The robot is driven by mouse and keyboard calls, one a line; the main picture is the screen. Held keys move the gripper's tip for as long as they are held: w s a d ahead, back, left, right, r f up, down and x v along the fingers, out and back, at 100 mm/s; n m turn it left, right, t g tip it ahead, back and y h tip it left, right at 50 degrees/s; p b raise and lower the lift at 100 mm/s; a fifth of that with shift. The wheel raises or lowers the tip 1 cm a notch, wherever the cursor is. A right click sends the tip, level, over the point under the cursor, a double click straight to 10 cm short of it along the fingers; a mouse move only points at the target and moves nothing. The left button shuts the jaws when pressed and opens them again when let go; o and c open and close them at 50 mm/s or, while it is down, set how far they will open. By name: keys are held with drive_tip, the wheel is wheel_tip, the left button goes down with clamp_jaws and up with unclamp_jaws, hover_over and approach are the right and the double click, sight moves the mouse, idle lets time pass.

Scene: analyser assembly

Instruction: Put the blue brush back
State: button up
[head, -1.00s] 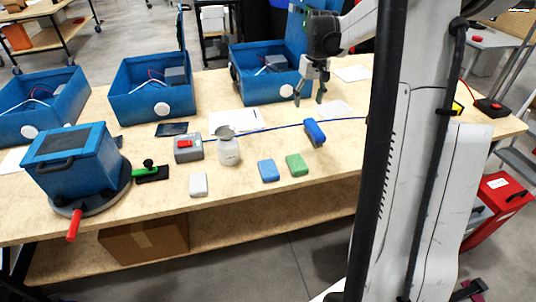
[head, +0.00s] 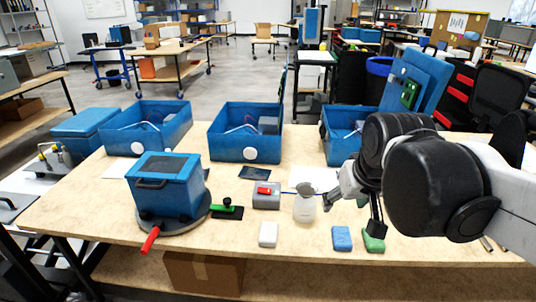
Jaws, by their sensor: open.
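No blue brush shows clearly in the head view now; the spot right of the white jar (head: 304,208), where a blue brush-like block lay in the earlier frame, is covered by my gripper and arm. A short piece of a thin blue line (head: 288,193) shows left of the jar; I cannot tell whether it is a handle or a cord. My gripper (head: 353,212) is open, with its fingers apart, low over the table right of the jar. I see nothing held between the fingers.
On the wooden table (head: 100,212) lie a blue block (head: 341,238), a green block (head: 373,242) and a white block (head: 267,234) near the front edge. A grey box with a red switch (head: 265,194) stands left of the jar. Open blue cases (head: 240,147) line the back.

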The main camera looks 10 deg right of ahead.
drive_tip(key=s+a+f+t, duration=0.1)
drive_tip(key=s+a+f, duration=0.2)
drive_tip(key=s, duration=0.3)
drive_tip(key=shift+s+a+n+t+y, duration=0.2)
drive_tip(key=shift+a+n+t+y, duration=0.1)
drive_tip(key=shift+a, duration=0.6)
drive_tip(key=shift+d, duration=0.1)
